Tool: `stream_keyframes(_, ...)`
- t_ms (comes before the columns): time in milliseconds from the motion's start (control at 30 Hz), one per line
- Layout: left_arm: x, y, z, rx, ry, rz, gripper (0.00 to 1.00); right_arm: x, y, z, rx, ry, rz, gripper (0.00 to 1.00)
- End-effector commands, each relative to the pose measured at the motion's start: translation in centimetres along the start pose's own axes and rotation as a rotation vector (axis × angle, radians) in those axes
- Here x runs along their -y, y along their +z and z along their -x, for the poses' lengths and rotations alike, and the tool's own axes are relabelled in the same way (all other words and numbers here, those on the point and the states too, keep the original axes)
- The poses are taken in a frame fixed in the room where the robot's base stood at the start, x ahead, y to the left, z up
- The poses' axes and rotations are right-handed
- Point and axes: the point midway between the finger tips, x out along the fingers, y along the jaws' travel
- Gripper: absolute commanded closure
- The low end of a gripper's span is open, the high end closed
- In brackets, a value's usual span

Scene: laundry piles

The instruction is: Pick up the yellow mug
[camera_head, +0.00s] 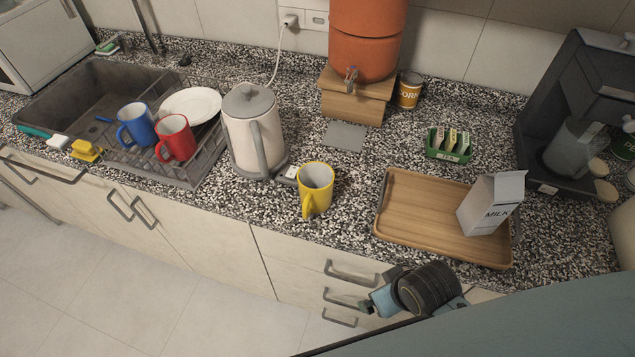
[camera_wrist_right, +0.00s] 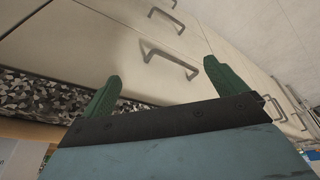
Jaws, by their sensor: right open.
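The yellow mug (camera_head: 317,188) stands upright on the speckled counter, right of the kettle and left of the wooden tray. Its inside is grey and its handle points to the lower left. My right gripper (camera_head: 369,302) is in front of the counter edge, below and to the right of the mug, near the drawer handles. In the right wrist view its two green fingers (camera_wrist_right: 158,82) are spread apart with nothing between them, facing the cabinet fronts. The mug does not show in that view. My left gripper is not in view.
The kettle (camera_head: 252,133) stands close to the mug's left. A wooden tray (camera_head: 415,215) with a milk carton (camera_head: 491,204) lies to the right. A dish rack (camera_head: 190,174) holds a red mug (camera_head: 176,138), a blue mug (camera_head: 137,124) and a plate (camera_head: 190,104). The counter in front of the mug is clear.

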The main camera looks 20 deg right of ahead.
Motion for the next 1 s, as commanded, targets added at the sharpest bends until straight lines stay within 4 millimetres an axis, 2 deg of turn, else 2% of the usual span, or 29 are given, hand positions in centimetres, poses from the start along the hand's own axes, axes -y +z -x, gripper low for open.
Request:
stream_keyframes(33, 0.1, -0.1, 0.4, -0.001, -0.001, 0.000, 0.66, -0.1, -0.6, 1.7, -0.010, 0.002, -0.002, 0.03)
stream_keyframes(200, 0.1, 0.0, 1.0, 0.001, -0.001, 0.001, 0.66, -0.4, -1.7, 6.0, -0.039, 0.010, -0.007, 0.03)
stream_keyframes(267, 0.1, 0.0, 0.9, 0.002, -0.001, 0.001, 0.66, -0.5, -3.4, 5.7, -0.117, 0.040, -0.022, 0.03)
stream_keyframes(367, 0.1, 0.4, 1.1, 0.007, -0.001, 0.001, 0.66, -0.6, -6.2, 6.2, -0.254, 0.074, -0.042, 0.03)
stream_keyframes(467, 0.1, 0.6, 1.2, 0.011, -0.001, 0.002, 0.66, -0.3, -9.3, 7.2, -0.411, 0.088, -0.056, 0.03)
stream_keyframes(633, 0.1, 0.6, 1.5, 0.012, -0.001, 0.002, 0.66, 1.5, -14.2, 10.0, -0.697, 0.053, -0.054, 0.03)
stream_keyframes(700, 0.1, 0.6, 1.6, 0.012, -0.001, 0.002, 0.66, 2.5, -15.5, 11.2, -0.787, 0.021, -0.047, 0.03)
stream_keyframes(800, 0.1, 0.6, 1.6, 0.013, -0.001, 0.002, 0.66, 3.4, -16.4, 11.4, -0.854, -0.010, -0.033, 0.03)
stream_keyframes(1000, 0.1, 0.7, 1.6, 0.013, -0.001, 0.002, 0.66, 4.0, -18.2, 10.6, -0.890, -0.030, -0.025, 0.03)
